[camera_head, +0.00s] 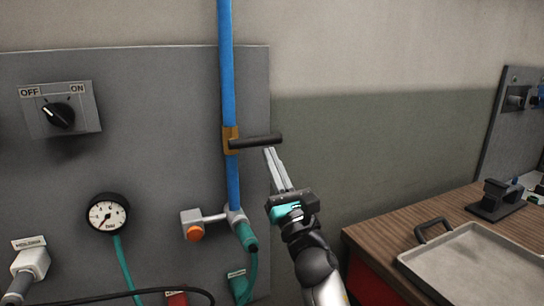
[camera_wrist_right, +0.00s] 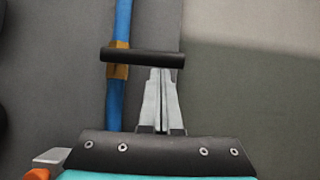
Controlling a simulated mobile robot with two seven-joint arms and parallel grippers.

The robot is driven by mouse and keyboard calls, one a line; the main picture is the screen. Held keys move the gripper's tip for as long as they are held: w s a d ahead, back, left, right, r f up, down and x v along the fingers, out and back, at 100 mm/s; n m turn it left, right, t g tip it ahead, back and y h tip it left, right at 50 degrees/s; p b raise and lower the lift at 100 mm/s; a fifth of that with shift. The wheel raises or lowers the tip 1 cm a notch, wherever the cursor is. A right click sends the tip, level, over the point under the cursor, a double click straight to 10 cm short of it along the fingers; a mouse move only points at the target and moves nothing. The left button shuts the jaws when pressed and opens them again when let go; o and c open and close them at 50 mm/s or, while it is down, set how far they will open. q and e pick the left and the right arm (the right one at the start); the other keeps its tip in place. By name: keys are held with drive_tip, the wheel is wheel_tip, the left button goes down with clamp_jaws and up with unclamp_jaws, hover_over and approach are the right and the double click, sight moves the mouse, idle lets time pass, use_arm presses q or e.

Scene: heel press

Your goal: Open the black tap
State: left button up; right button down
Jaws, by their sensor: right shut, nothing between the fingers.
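The black tap (camera_head: 256,142) is a bar handle on a brass body (camera_head: 231,139) set in a vertical blue pipe (camera_head: 226,80). In the head view the handle points right, nearly level, across the pipe. My right gripper (camera_head: 269,150) is shut and empty, its fingertips just below the handle's right end. In the right wrist view the black handle (camera_wrist_right: 142,57) lies crosswise just past the shut fingertips (camera_wrist_right: 160,70). I cannot tell whether they touch it. The blue pipe (camera_wrist_right: 122,100) runs behind the handle. My left gripper is not in view.
The grey panel (camera_head: 160,100) carries an OFF/ON switch (camera_head: 60,113), a gauge (camera_head: 107,214) and a small lever with an orange button (camera_head: 195,233) below the tap. A wooden bench (camera_head: 390,225) with a metal tray (camera_head: 475,262) stands at right. The wall right of the tap is clear.

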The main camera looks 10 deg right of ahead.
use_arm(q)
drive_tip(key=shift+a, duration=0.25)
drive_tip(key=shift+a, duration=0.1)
use_arm(e)
drive_tip(key=shift+d+r+n+y, duration=0.1)
drive_tip(key=shift+r+n+y, duration=0.1)
drive_tip(key=shift+n+y, duration=0.3)
